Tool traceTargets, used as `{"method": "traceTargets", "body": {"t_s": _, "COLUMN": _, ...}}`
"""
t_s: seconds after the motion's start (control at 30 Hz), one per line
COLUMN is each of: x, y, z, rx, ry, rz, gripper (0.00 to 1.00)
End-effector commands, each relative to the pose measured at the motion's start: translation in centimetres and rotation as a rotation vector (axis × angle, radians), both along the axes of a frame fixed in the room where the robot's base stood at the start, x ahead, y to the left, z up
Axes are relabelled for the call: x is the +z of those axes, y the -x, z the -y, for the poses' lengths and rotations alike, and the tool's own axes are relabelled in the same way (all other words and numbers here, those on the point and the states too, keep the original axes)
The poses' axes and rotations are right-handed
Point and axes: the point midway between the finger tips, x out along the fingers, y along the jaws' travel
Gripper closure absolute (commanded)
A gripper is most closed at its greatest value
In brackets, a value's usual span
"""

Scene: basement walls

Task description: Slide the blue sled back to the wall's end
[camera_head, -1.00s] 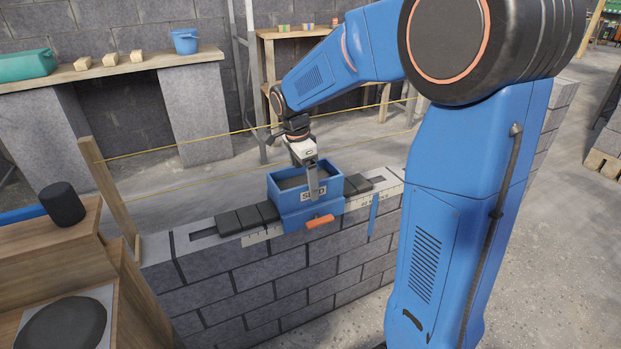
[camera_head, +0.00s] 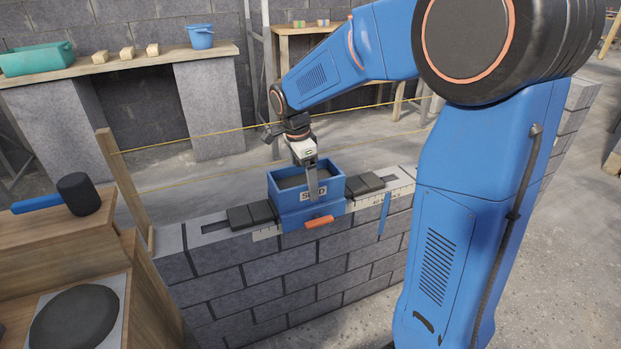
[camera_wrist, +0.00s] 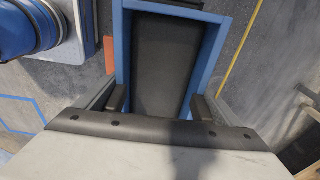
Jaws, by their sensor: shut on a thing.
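The blue sled (camera_head: 283,205) is an open box labelled "SLED" that straddles the top of the grey block wall (camera_head: 270,276). Its dark inside (camera_wrist: 165,60) shows in the wrist view. An orange grip (camera_head: 319,221) sticks out low on its near side. My gripper (camera_head: 314,183) comes down from above and is shut across the sled. In the wrist view the two fingers sit on either side of the box, and the far-side finger is hidden in the head view. Dark pads (camera_head: 252,216) lie along the wall top left of the sled, with more to its right (camera_head: 365,183).
A wooden post (camera_head: 121,185) with yellow strings (camera_head: 185,141) stands by the wall's left end. A wooden stand (camera_head: 60,235) with a blue-handled mallet (camera_head: 76,194) is at left. A blue strip (camera_head: 384,213) hangs on the wall face. A shelf (camera_head: 112,68) with a bucket (camera_head: 200,36) stands behind.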

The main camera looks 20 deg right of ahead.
Motion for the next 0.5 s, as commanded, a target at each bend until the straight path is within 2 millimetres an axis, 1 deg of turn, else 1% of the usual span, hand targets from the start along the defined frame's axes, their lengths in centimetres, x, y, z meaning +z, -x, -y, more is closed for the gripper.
{"method": "traceTargets", "body": {"t_s": 0.03, "x": -0.4, "y": 0.1, "z": -0.5, "rx": 0.000, "ry": -0.003, "rz": -0.006, "gripper": 0.75}}
{"method": "traceTargets", "body": {"t_s": 0.47, "x": -0.5, "y": 0.3, "z": -3.3, "rx": 0.001, "ry": -0.002, "rz": -0.007, "gripper": 0.75}}
{"method": "traceTargets", "body": {"t_s": 0.5, "x": -0.5, "y": 0.3, "z": -3.5, "rx": 0.000, "ry": -0.002, "rz": -0.007, "gripper": 0.76}}
